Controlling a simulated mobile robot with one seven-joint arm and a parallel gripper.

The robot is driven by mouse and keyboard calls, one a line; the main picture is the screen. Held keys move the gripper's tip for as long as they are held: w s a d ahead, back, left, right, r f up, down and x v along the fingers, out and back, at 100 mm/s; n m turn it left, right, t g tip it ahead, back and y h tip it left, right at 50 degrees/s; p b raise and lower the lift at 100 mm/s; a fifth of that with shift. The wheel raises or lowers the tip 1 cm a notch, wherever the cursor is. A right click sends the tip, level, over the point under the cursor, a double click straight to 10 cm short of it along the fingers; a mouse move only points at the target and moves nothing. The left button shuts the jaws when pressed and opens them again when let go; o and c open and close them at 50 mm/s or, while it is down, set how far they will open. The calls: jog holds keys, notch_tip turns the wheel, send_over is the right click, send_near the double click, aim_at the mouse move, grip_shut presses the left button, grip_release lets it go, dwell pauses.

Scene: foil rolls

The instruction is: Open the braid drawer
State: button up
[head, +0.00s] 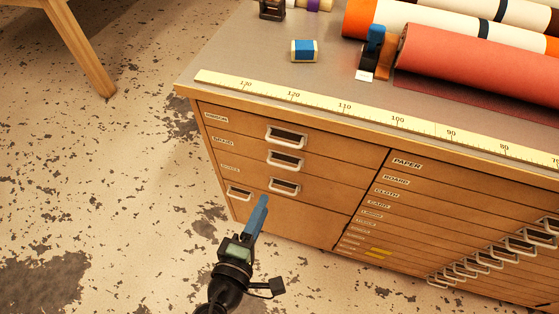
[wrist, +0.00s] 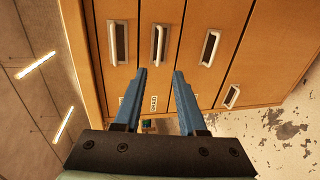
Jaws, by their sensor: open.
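The braid drawer (head: 250,151) is the second one down in the left column of the wooden cabinet, its small label (head: 222,141) at its left end. It looks closed, flush with its neighbours. Its pale bar handle (head: 286,160) also shows in the wrist view (wrist: 158,44), just beyond the fingertips. My gripper (head: 264,199) has blue fingers and is in front of the left column, low in the head view. In the wrist view my gripper (wrist: 160,72) is open and empty, its fingers either side of the line to that handle, apparently not touching it.
Other handles sit close by: the top drawer's (head: 287,137), the third drawer's (head: 285,186) and a lower one (head: 240,194). Many shallow drawers fill the right column. A yellow ruler (head: 345,106) and rolls (head: 480,65) lie on top.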

jog(key=x, duration=1.2)
jog(key=shift+w+b, duration=0.3)
jog(key=shift+w, duration=0.05)
jog(key=shift+d, duration=0.15)
grip_shut()
dwell(0.6)
